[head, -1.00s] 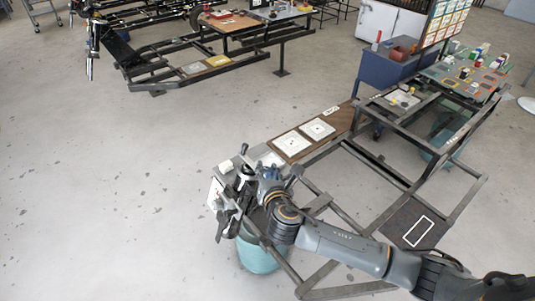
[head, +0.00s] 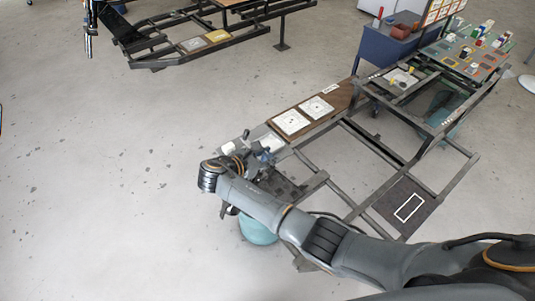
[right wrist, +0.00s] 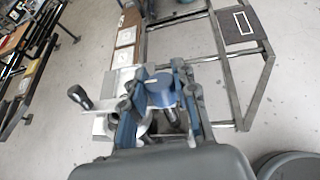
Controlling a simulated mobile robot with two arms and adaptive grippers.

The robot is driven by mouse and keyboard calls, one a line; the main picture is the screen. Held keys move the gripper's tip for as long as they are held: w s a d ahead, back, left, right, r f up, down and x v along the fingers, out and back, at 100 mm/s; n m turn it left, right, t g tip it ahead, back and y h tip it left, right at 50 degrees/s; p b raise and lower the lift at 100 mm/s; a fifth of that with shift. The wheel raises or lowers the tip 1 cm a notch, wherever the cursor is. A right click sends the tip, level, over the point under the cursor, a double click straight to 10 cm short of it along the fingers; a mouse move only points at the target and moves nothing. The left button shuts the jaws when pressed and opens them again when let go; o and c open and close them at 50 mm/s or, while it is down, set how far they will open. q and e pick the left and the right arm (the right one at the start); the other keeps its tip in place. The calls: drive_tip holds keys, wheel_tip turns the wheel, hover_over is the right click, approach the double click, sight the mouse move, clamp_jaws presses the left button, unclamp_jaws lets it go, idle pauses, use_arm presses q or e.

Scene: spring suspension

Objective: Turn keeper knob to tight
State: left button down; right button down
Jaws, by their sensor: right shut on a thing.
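The keeper knob (right wrist: 160,90) is a blue round knob with a pale line on its top, in the middle of the right wrist view. My right gripper (right wrist: 156,98) is shut on it, with one blue-padded finger on each side. In the head view my right gripper (head: 260,161) is at the near end of the bench, small and partly hidden by my arm. I cannot make out the knob clearly there.
A lever with a black handle (right wrist: 80,97) stands left of the knob. A brown board (head: 310,110) with white plates lies beyond on the dark metal frame (head: 455,185). A teal bucket (head: 258,229) stands below on the floor. Open floor lies to the left.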

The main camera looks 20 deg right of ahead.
sight(268, 154)
drive_tip(key=shift+m+g, duration=0.4)
drive_tip(key=shift+g, duration=0.4)
drive_tip(key=shift+h, duration=0.3)
drive_tip(key=c, duration=1)
unclamp_jaws()
drive_tip(key=shift+d, duration=0.1)
drive_tip(key=shift+r, duration=0.2)
wheel_tip(268, 154, up, 10)
drive_tip(key=shift+f, duration=0.25)
